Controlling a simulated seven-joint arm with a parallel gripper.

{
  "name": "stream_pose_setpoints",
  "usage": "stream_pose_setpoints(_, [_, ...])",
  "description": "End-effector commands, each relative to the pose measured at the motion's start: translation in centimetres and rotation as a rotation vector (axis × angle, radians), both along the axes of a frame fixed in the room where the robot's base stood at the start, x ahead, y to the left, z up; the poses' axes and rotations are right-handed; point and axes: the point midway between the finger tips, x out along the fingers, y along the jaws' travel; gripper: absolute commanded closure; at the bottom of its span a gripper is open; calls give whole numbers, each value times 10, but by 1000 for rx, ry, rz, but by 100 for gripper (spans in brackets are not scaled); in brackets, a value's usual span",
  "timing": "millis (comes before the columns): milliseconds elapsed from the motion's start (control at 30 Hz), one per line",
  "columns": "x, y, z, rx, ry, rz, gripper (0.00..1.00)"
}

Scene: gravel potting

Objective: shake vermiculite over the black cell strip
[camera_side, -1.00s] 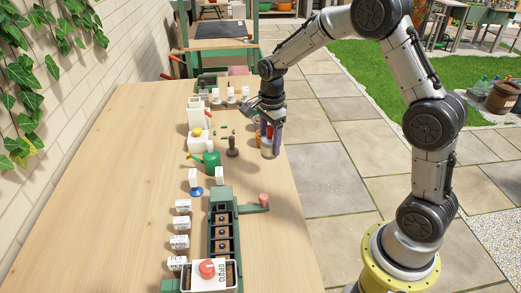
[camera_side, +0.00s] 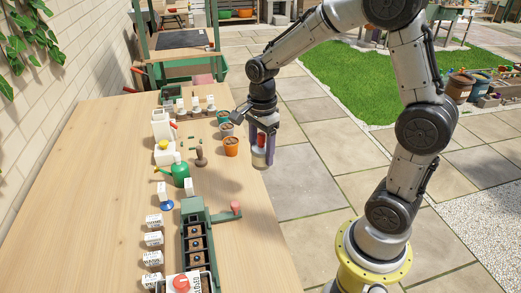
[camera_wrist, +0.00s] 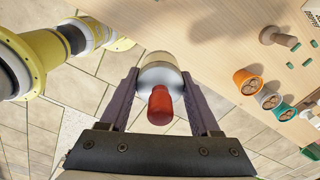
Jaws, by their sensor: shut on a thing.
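My gripper (camera_side: 262,148) is shut on a pale, cylindrical shaker (camera_side: 259,158) and holds it in the air at the table's right edge. In the wrist view the shaker (camera_wrist: 161,72) sits between the two purple-grey fingers, its red knob (camera_wrist: 160,105) towards the camera. The shaker's contents cannot be seen. The black cell strip (camera_side: 196,243) lies in a green holder (camera_side: 209,222) at the table's near part, in front of and left of my gripper. Its square cells show brown fill with small dark blue spots.
Orange (camera_side: 231,147), grey (camera_side: 227,129) and teal pots stand left of my gripper. White labelled blocks (camera_side: 153,239) line the strip's left. The left tabletop (camera_side: 90,200) is clear.

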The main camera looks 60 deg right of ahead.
Motion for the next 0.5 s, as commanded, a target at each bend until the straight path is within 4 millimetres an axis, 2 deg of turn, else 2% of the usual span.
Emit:
stream_pose_setpoints(33, [0, 0, 0, 0, -1, 0, 57])
stream_pose_setpoints(133, [1, 0, 0, 0, -1, 0, 75])
stream_pose_setpoints(167, [1, 0, 0, 0, -1, 0, 77])
stream_pose_setpoints(433, [5, 0, 4, 1, -4, -85, 77])
stream_pose_setpoints(500, [13, 13, 5, 1, -7, -89, 77])
